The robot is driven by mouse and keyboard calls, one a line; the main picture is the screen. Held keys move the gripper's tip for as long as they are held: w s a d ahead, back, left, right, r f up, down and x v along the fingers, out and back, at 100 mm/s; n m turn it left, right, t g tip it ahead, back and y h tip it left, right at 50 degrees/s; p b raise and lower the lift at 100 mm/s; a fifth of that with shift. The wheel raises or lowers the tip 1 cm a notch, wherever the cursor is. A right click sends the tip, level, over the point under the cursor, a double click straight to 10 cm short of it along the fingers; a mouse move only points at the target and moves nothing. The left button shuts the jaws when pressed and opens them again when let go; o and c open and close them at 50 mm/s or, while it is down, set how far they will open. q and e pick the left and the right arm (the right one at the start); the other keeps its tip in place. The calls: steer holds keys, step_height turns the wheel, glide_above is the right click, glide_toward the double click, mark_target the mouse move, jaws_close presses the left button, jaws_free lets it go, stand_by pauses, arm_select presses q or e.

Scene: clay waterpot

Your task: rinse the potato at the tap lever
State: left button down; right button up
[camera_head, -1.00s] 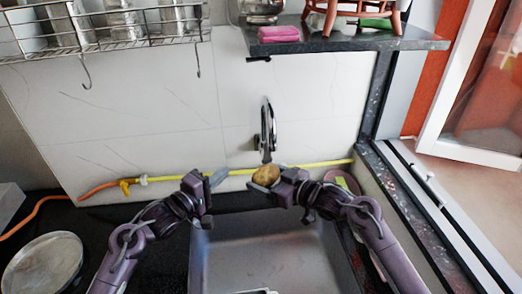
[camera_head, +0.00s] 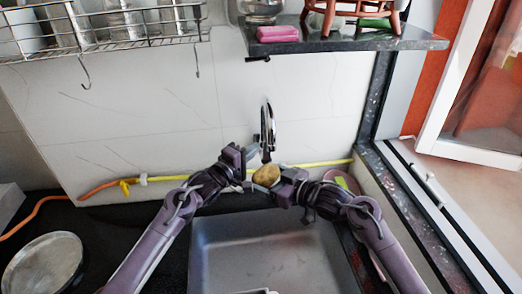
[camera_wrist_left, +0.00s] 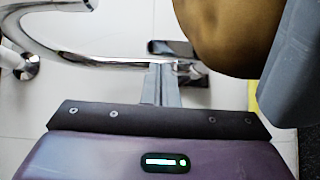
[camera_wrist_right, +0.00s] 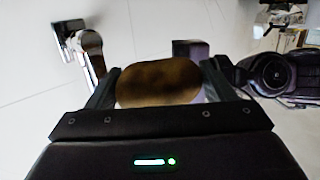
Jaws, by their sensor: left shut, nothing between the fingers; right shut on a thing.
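The potato (camera_head: 266,176) is brown and sits below the chrome tap (camera_head: 267,130) in the head view. My right gripper (camera_head: 272,178) is shut on it; the right wrist view shows the potato (camera_wrist_right: 158,83) between both fingers. My left gripper (camera_head: 252,155) is shut and empty, just left of the tap. In the left wrist view, its closed fingers (camera_wrist_left: 164,82) reach up to the tap lever (camera_wrist_left: 182,68); I cannot tell whether they touch it. The potato (camera_wrist_left: 228,35) is beside those fingers there. No water is visible.
A grey sink (camera_head: 265,250) lies below both arms. A yellow and orange hose (camera_head: 160,178) runs along the wall behind. A round metal lid or pan (camera_head: 42,265) is on the dark counter at left. A dark shelf (camera_head: 340,43) juts out above right.

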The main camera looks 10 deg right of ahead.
arm_select(q)
steer(key=shift+d, duration=0.3)
steer(key=shift+d+r+m+g+y, duration=0.2)
steer(key=shift+d+m+g+y, duration=0.1)
steer(key=shift+d+m+y, duration=0.25)
steer(key=shift+d+r+m+g+y, duration=0.2)
steer(key=shift+d+m+g+y, duration=0.1)
steer(key=shift+d+m+y, duration=0.2)
steer(key=shift+a, duration=0.15)
arm_select(e)
steer(key=shift+d, duration=0.1)
arm_select(q)
steer(key=w+a+v, duration=0.2)
steer(key=v, duration=1)
steer(key=shift+s+r, duration=0.2)
steer(key=shift+r, duration=0.25)
